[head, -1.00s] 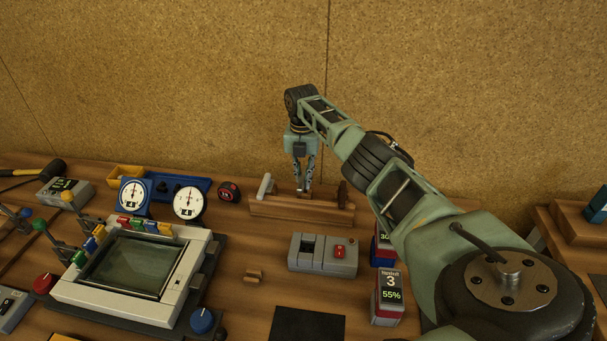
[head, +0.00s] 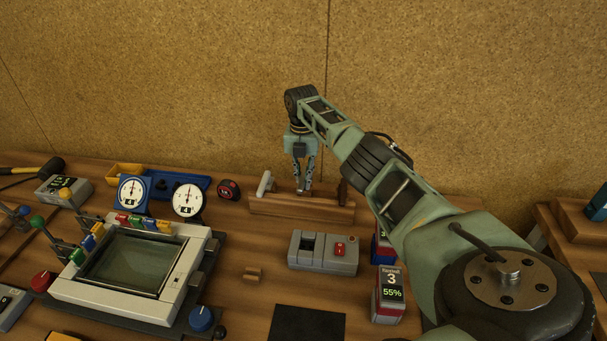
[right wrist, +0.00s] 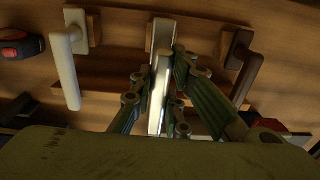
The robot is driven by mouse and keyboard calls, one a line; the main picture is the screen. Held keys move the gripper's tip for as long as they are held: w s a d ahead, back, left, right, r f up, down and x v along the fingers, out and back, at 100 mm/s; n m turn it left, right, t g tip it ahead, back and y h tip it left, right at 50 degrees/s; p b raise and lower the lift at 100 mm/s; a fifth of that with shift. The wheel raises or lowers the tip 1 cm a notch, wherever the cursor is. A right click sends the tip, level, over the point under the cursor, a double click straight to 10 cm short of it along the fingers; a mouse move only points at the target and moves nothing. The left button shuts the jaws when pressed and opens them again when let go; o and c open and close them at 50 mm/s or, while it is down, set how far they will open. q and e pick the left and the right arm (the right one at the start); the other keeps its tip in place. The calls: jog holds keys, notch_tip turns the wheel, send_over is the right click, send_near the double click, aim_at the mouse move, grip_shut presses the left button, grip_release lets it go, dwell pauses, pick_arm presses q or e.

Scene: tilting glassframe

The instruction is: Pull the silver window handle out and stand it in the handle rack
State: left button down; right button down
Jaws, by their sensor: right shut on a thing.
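My right gripper (head: 304,190) points down at the wooden handle rack (head: 300,208) at the back of the bench. In the right wrist view its fingers (right wrist: 158,100) are shut on the silver window handle (right wrist: 161,72), at the rack's middle place between two other handles. The silver handle's plate lies over the rack; I cannot tell whether it is fully seated. The fingers mostly hide the handle in the head view. A white handle (head: 265,186) stands at the rack's left end, a dark brown handle (head: 343,191) at its right end. My left gripper is out of view.
A grey glass-fronted frame device (head: 130,265) with coloured tabs stands at the left. Two dials (head: 188,200), a tape measure (head: 229,189) and a blue tray (head: 185,184) are left of the rack. A grey switch box (head: 323,254) stands in front of it.

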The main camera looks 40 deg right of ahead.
jog(key=shift+f+b, duration=1.3)
jog(key=shift+f, duration=0.3)
jog(key=c, duration=1.6)
grip_release()
jog(key=shift+r, duration=0.1)
notch_tip(320, 180, up, 12)
jog(key=shift+w+f, duration=0.1)
jog(key=shift+a, duration=0.1)
